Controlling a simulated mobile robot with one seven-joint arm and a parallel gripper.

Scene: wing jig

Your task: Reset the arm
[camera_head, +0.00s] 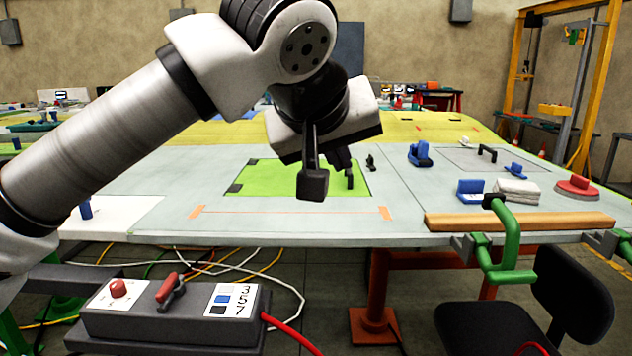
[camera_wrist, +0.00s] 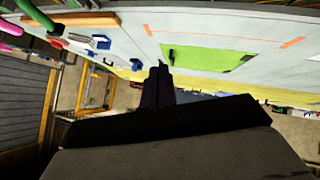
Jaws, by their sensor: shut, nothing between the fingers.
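My arm reaches in from the left in the head view and bends down over the table (camera_head: 410,215). My gripper (camera_head: 328,182) hangs above the green mat (camera_head: 265,178), pointing downward, with nothing held. In the wrist view my gripper's dark fingers (camera_wrist: 160,72) are together in the middle, and the green mat (camera_wrist: 205,60) shows beyond them. The near finger's block partly hides the mat in the head view.
A wooden bar (camera_head: 520,221) and green clamp (camera_head: 508,250) line the front right edge. Blue blocks (camera_head: 470,190), a white cloth stack (camera_head: 516,191) and a red-topped disc (camera_head: 577,188) stand at right. A grey control box (camera_head: 170,318) is below. The tabletop's front middle is clear.

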